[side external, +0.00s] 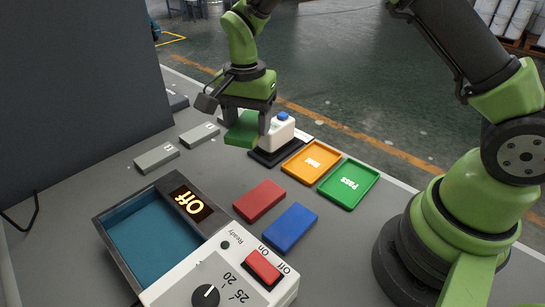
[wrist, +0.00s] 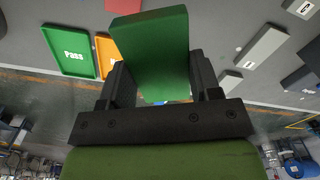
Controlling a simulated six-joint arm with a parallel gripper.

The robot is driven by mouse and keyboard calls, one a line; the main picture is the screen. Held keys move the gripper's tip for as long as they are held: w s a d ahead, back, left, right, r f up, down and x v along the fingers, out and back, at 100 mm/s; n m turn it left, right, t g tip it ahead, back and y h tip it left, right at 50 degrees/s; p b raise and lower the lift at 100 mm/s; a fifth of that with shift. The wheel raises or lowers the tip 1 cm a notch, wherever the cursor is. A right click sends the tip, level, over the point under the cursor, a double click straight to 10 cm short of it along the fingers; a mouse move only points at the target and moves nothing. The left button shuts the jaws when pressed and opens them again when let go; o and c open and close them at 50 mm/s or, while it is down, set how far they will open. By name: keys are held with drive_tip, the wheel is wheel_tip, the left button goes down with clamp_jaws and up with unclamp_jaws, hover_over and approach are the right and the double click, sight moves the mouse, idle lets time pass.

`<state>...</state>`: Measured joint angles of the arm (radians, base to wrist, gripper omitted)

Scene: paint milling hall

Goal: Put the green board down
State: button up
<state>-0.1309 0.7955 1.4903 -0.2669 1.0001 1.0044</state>
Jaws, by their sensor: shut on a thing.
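My gripper (side external: 246,118) points down and is shut on the green board (side external: 241,131). The board is between both fingers in the wrist view (wrist: 150,45), where the gripper (wrist: 160,75) shows from behind. In the side view the board is just left of a white device with a blue button (side external: 281,131) on a black base. The board looks held above the table (side external: 212,176); the exact gap cannot be told. A red board (side external: 259,201) and a blue board (side external: 290,227) lie flat on the table.
An orange tray (side external: 290,163) and a green tray marked Pass (side external: 371,181) lie right of the white device. Grey numbered blocks (side external: 157,158) stand at left. A blue-lined bin (side external: 150,245) with an Off display and a switch panel (side external: 215,275) fill the front.

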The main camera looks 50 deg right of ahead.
sight(234, 181)
drive_tip(key=s+d+r+n, duration=0.2)
drive_tip(key=s+n, duration=0.3)
drive_tip(key=n, duration=0.2)
drive_tip(key=s+d+r+n, duration=0.3)
drive_tip(key=s+n, duration=0.1)
drive_tip(key=n, duration=0.2)
drive_tip(key=w+a+f+m, duration=0.1)
drive_tip(key=w+m, duration=0.1)
drive_tip(key=m, duration=0.1)
drive_tip(key=w+a+f+m, duration=0.1)
drive_tip(key=w+m, duration=0.1)
drive_tip(key=m, duration=0.1)
drive_tip(key=w+a+f+m, duration=0.1)
drive_tip(key=w+m, duration=0.2)
drive_tip(key=shift+a+f, duration=0.3)
drive_tip(key=shift+f, duration=0.05)
drive_tip(key=w+a+f+m, duration=0.4)
drive_tip(key=w+m, duration=0.1)
drive_tip(key=m, duration=0.5)
drive_tip(key=shift+a+f, duration=0.15)
drive_tip(key=shift+f, duration=0.15)
drive_tip(key=shift+f, duration=0.1)
wheel_tip(234, 181, down, 9)
drive_tip(key=shift+f, duration=0.2)
